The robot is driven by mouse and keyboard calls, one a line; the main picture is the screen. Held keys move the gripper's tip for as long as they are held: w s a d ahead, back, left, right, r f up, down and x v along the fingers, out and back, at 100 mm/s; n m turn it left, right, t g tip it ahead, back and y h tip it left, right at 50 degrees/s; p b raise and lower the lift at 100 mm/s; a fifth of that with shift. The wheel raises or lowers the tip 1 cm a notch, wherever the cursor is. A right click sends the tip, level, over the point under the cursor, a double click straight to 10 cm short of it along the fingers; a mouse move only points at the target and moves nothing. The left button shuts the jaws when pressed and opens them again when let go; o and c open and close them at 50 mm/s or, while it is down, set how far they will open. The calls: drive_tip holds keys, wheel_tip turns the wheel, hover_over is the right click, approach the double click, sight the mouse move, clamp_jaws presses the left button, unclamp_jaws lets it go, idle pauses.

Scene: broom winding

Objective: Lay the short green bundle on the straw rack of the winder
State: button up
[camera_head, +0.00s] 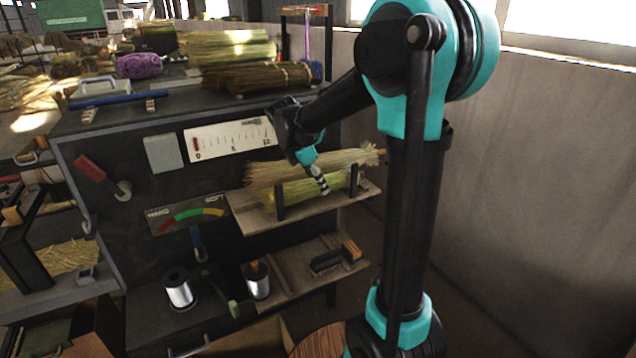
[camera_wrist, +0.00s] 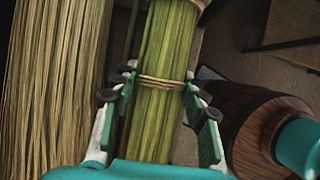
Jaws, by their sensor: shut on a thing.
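The short green bundle (camera_head: 318,192) lies along the wooden straw rack (camera_head: 247,217) on the front of the dark winder (camera_head: 110,165), behind the rack's dark upright posts. My gripper (camera_head: 320,184) reaches down over the middle of the bundle. In the wrist view the green bundle (camera_wrist: 160,55) runs between the two fingers of my gripper (camera_wrist: 158,100), near a tan tie band, and the gripper is shut on it. A longer pale straw bundle (camera_head: 300,168) lies behind it; it fills the left of the wrist view (camera_wrist: 55,80). Whether the green bundle's underside touches the rack is hidden.
A lower shelf (camera_head: 300,275) holds dark blocks and a wire spool (camera_head: 257,280); another spool (camera_head: 179,288) stands to its left. More straw bundles (camera_head: 230,60) lie on the winder's top. A bare wall (camera_head: 540,160) stands at right.

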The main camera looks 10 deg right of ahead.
drive_tip(key=o, duration=1.3)
drive_tip(key=shift+c, duration=0.2)
drive_tip(key=shift+r, duration=0.15)
drive_tip(key=v, duration=1.1)
drive_tip(key=shift+s+a+r, duration=0.1)
drive_tip(key=shift+a+r, duration=0.15)
drive_tip(key=shift+r, duration=0.1)
drive_tip(key=shift+s, duration=0.1)
